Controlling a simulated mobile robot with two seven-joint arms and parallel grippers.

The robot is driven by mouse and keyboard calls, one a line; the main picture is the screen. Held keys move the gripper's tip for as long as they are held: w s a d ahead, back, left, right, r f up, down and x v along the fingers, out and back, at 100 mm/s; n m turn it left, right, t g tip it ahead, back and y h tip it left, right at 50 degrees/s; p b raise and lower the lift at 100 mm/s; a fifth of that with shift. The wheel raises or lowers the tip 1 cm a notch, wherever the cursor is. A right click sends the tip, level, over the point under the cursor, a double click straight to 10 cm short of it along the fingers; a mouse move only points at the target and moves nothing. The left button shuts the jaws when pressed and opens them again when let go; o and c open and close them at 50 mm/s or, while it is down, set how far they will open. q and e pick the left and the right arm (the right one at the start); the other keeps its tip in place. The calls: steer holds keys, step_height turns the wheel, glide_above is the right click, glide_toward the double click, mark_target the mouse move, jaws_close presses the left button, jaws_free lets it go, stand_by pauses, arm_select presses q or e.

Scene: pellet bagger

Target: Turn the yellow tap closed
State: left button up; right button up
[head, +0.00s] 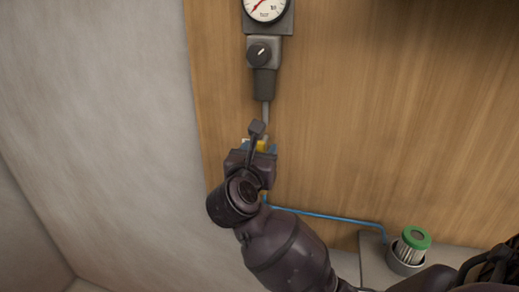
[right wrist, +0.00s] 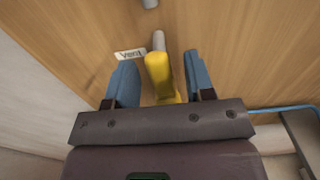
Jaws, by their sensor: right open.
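The yellow tap (right wrist: 163,78) stands between the two blue fingers of my right gripper (right wrist: 160,70) in the right wrist view. The fingers are open, with a gap showing on both sides of the tap. In the head view the tap (head: 261,146) shows as a small yellow patch at the end of my right gripper (head: 257,145), on the pipe below the regulator. The rest of it is hidden behind my wrist. My left gripper is not in view.
A gauge (head: 265,8) and a regulator with a dark knob (head: 260,52) hang above on the wooden panel (head: 400,110). A "Vent" label (right wrist: 130,55) is beside the tap. A blue hose (head: 330,216) runs right towards a green-topped filter (head: 413,240). A grey wall (head: 100,120) is left.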

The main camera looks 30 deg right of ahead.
steer(key=shift+d, duration=0.1)
steer(key=shift+c, duration=0.5)
jaws_close()
steer(key=shift+w, duration=0.1)
